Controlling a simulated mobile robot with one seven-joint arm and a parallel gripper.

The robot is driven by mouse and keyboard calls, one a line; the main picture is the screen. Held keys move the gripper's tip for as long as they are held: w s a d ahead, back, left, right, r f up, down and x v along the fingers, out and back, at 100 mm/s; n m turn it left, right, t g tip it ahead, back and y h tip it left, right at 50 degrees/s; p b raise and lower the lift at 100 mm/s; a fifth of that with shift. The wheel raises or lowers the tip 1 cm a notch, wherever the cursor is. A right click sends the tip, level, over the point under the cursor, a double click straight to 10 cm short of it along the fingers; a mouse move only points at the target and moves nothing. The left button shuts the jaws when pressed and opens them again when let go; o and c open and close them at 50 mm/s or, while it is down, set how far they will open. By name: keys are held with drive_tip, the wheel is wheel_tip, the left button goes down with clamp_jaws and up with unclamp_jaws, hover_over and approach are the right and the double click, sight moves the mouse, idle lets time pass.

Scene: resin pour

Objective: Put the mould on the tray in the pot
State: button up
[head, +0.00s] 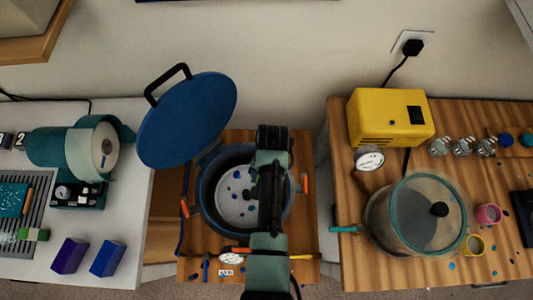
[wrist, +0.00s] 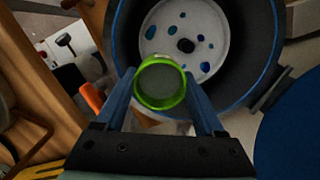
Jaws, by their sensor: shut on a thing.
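My gripper (wrist: 159,82) is shut on a green round mould (wrist: 161,105), shaped like a short cup with a bright green rim. The mould sits between the two fingers, over the near part of the open pot in the wrist view. The pot (wrist: 122,30) is dark with a blue rim; inside is a pale, speckled round plate with a dark centre knob. In the head view the pot (head: 205,206) stands below my arm, which hides its right part and the mould. Its blue lid (head: 188,120) is tilted open at the upper left.
A second pot (head: 380,215) with a clear lid, a yellow machine (head: 392,118), and pink (head: 488,214) and yellow (head: 474,245) cups stand on the right table. The left table holds a grey grooved tray (head: 42,190), a teal machine (head: 60,147) and purple (head: 70,255) and blue (head: 108,258) boxes.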

wheel_tip(320, 180, down, 10)
drive_tip(key=b, duration=1)
drive_tip(key=shift+f+b, duration=0.25)
drive_tip(key=shift+b, duration=0.15)
drive_tip(key=shift+f+b, duration=1.05)
drive_tip(key=shift+f, duration=0.7)
drive_tip(key=shift+f+b, duration=0.4)
drive_tip(key=shift+f, duration=0.15)
drive_tip(key=o, duration=1.4)
drive_tip(key=shift+r, duration=0.15)
wheel_tip(320, 180, up, 15)
drive_tip(key=p, duration=1.5)
drive_tip(key=shift+p, duration=0.35)
